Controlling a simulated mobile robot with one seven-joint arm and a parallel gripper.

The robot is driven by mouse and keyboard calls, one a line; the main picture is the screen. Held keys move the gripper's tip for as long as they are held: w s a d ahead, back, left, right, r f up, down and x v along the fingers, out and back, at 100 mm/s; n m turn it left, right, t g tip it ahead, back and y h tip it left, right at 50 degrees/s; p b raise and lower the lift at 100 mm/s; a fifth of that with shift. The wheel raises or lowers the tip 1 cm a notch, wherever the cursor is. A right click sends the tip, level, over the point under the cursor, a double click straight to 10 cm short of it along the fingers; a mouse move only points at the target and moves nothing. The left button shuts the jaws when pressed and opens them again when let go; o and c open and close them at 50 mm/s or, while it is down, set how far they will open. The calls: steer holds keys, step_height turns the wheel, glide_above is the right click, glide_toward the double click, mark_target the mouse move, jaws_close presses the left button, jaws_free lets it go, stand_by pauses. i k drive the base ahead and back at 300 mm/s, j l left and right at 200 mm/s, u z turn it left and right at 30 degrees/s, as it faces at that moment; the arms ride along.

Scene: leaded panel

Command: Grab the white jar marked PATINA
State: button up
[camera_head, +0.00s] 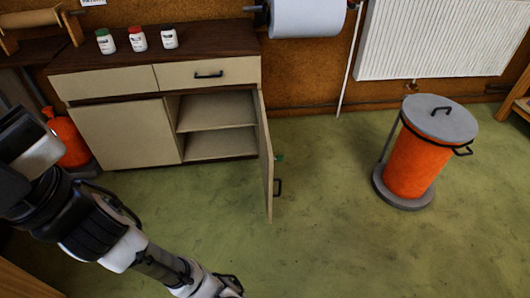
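Three small white jars stand upright in a row on the dark top of the cabinet, at the upper left. One jar has a green lid (106,42), one has a red lid (138,40) and one has a black lid (169,38). Their labels are too small to read, so I cannot tell which is marked PATINA. My gripper (231,284) is at the bottom edge, low in front of the cabinet and well apart from the jars. Its fingers are too small and dark to tell whether they are open.
The cabinet (122,132) has its right door (265,160) swung open towards me, with bare shelves inside. An orange bin with a grey lid (440,118) stands at the right. A paper roll (307,16) hangs above. An orange bottle (67,138) stands left. Green floor between is clear.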

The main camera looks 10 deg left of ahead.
mark_target(168, 34)
steer(key=i+l+u, duration=0.25)
steer(key=i, duration=0.2)
steer(key=i+l+u, duration=0.25)
steer(key=i, duration=0.2)
steer(key=i+l+u, duration=0.1)
steer(key=l+u, duration=0.15)
steer(key=l, duration=0.2)
steer(key=l+u, duration=0.2)
steer(key=l, duration=0.25)
steer(key=k+l+u, duration=0.1)
steer(key=l, duration=0.25)
steer(key=k+l+u, duration=0.1)
steer(key=l, duration=0.25)
steer(key=k+l+u, duration=0.15)
steer(key=l, duration=0.2)
steer(key=l+u, duration=0.1)
steer(key=l, duration=0.25)
steer(key=k+l+u, duration=0.1)
steer(key=l, duration=0.25)
steer(key=k, duration=0.1)
